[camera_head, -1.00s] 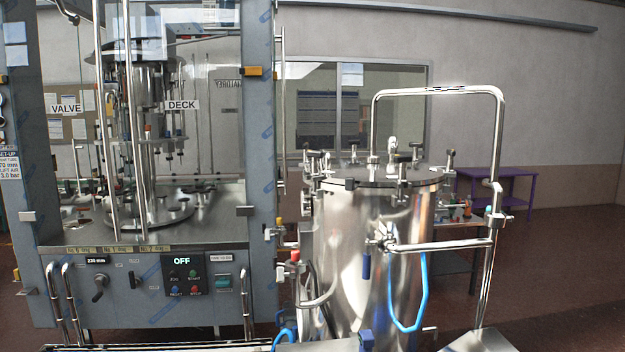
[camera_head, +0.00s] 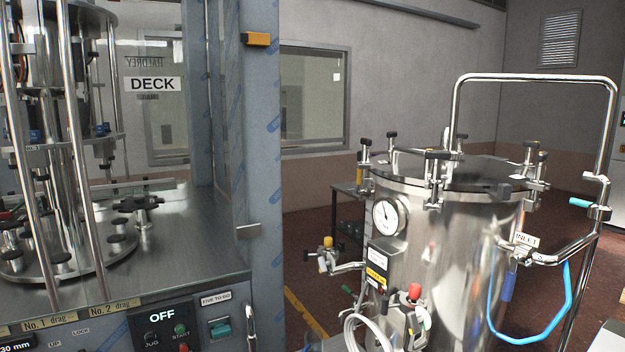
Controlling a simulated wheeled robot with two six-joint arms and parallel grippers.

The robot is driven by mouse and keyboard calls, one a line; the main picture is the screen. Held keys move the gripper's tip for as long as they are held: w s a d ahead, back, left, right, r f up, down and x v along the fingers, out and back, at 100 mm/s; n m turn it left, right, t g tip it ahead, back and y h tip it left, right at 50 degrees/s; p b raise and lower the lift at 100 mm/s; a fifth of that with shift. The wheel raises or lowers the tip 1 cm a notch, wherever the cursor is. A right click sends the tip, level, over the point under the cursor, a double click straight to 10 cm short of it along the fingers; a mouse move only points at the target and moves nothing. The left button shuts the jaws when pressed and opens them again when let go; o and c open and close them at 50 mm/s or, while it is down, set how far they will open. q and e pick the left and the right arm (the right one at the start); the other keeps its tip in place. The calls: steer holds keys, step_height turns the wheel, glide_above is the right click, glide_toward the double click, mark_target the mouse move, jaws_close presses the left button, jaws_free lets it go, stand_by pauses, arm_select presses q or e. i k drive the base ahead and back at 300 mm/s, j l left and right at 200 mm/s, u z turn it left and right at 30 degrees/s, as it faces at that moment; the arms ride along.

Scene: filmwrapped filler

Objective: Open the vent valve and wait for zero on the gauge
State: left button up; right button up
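A steel pressure vessel (camera_head: 445,258) with a clamped lid stands at the right. A round white gauge (camera_head: 390,216) is on its left side. The gauge has a dark needle, but the scale is too small to read. A small valve with a yellow top (camera_head: 327,243) sticks out to the left on a side pipe. A fitting with a red knob (camera_head: 415,292) is lower on the vessel's front. I cannot tell which of these is the vent valve, or whether either is open. Neither of my grippers is in view.
A filling machine (camera_head: 170,240) with a steel deck and a panel reading OFF fills the left. A bent steel handrail (camera_head: 535,77) rises behind the vessel. A blue hose (camera_head: 568,300) hangs below the INLET label (camera_head: 526,240). Red floor shows between machine and vessel.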

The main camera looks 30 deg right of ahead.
mark_target(358, 171)
steer(key=i+j+z, duration=0.35)
steer(key=j, duration=0.3)
steer(key=z, duration=1.15)
